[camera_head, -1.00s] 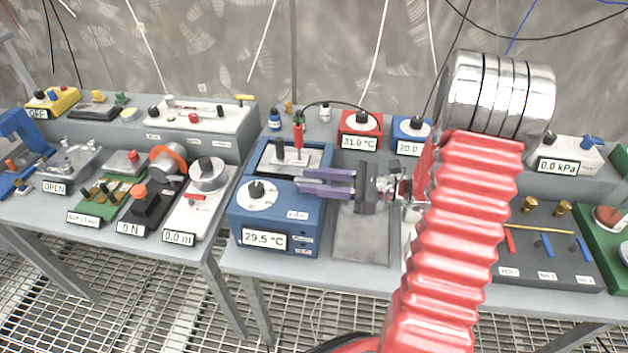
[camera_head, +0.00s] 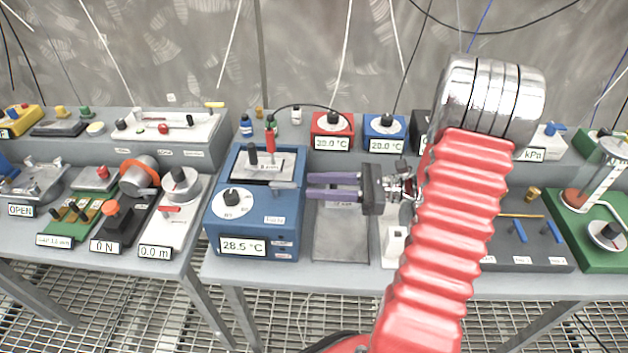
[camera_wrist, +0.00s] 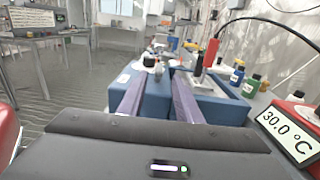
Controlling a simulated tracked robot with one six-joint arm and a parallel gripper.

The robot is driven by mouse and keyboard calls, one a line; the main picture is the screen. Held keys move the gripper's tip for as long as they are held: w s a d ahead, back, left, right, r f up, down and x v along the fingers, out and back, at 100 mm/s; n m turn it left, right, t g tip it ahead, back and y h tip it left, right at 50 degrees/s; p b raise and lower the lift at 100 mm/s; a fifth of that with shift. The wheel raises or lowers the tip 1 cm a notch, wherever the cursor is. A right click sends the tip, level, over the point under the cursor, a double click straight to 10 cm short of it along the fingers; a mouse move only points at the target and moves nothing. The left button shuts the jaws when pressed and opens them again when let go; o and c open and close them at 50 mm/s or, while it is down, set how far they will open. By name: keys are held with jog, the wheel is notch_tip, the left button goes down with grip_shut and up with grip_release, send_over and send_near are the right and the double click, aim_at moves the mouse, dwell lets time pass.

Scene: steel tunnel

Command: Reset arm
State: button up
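My arm, in a ribbed red sleeve with a shiny metal elbow, spans the right of the head view. My gripper (camera_head: 309,185) points left with two purple fingers apart and nothing between them. Its fingertips are by the right edge of a blue bath unit (camera_head: 255,222) reading 28.5 °C. In the wrist view, my gripper (camera_wrist: 157,95) shows its two fingers spread apart, with the blue unit (camera_wrist: 222,107) beyond and around them.
A red unit (camera_head: 332,130) stands behind, and reads 30.0 °C in the wrist view (camera_wrist: 290,130). A blue unit (camera_head: 385,132) reads 20.0 °C. A red probe (camera_head: 270,135) with a black cable stands above the bath. Small instruments crowd the left bench (camera_head: 70,270).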

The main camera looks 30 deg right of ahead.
jog(key=s+f+n+g, duration=0.1)
jog(key=f, duration=0.1)
jog(key=s+a+f+g+h, duration=0.1)
jog(key=f, duration=0.1)
jog(key=s+a+f+n+g, duration=0.1)
jog(key=f, duration=0.1)
jog(key=shift+s+n+h, duration=0.3)
jog(key=shift+s, duration=0.1)
jog(key=s+a+r+n+g+h, duration=0.1)
jog(key=s+a+n+g+h, duration=0.3)
jog(key=s+n+g+h, duration=0.5)
jog(key=s+a+r+n+t+h, duration=0.1)
jog(key=a+r+n+t+h, duration=0.1)
jog(key=a+r+n+t, duration=0.2)
jog(key=a+r+n+t+h, duration=0.2)
jog(key=a+r+n, duration=0.3)
jog(key=r+n, duration=0.4)
jog(key=shift+s+r+t, duration=0.35)
jog(key=shift+r+t, duration=0.35)
jog(key=shift+t, duration=0.2)
